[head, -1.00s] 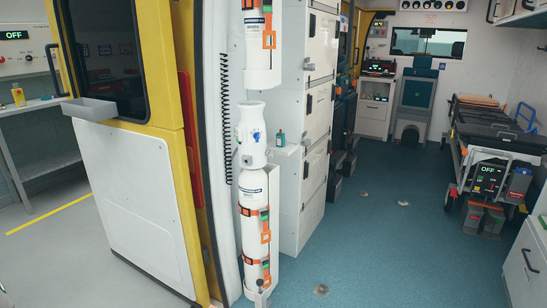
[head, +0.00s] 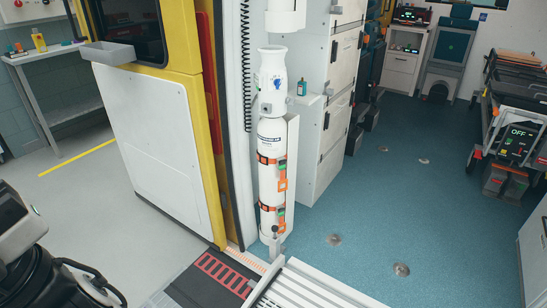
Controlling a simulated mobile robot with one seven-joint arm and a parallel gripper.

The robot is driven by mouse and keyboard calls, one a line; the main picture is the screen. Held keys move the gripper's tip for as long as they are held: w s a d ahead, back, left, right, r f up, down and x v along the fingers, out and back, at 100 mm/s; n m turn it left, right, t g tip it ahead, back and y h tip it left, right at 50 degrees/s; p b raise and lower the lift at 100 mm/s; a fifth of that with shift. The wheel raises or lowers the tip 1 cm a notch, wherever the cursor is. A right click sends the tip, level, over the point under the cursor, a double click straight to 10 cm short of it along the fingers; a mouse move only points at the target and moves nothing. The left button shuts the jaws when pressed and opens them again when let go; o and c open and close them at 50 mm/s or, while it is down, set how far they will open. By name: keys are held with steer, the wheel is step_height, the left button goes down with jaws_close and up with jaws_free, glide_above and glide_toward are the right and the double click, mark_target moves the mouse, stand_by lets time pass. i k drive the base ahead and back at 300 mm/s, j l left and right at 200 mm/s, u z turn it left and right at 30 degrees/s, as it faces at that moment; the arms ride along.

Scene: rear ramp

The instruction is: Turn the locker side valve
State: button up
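A tall white cylinder (head: 271,150) with orange-and-black straps stands upright by the doorway edge. A white collar (head: 272,70) sits on its top, and a small blue knob (head: 277,84) shows on the collar's front. A second small dark fitting shows on the collar's left side, too small to make out. The white locker column (head: 325,90) stands just right of the cylinder. I cannot tell from this view which fitting is the locker side valve or how it is turned. My gripper's fingers are not in view.
A yellow-edged white door panel (head: 155,135) stands left of the cylinder. A ribbed metal ramp (head: 310,288) and a red-marked step (head: 215,275) lie in front. The blue floor (head: 400,200) is clear to the right. A stretcher (head: 515,110) stands at the far right.

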mark_target(289, 101)
steer(key=i+l+z, duration=0.1)
steer(key=i+l, duration=0.95)
steer(key=i, duration=0.2)
steer(key=i+l+z, duration=0.15)
steer(key=i+l, duration=0.3)
steer(key=i, duration=0.15)
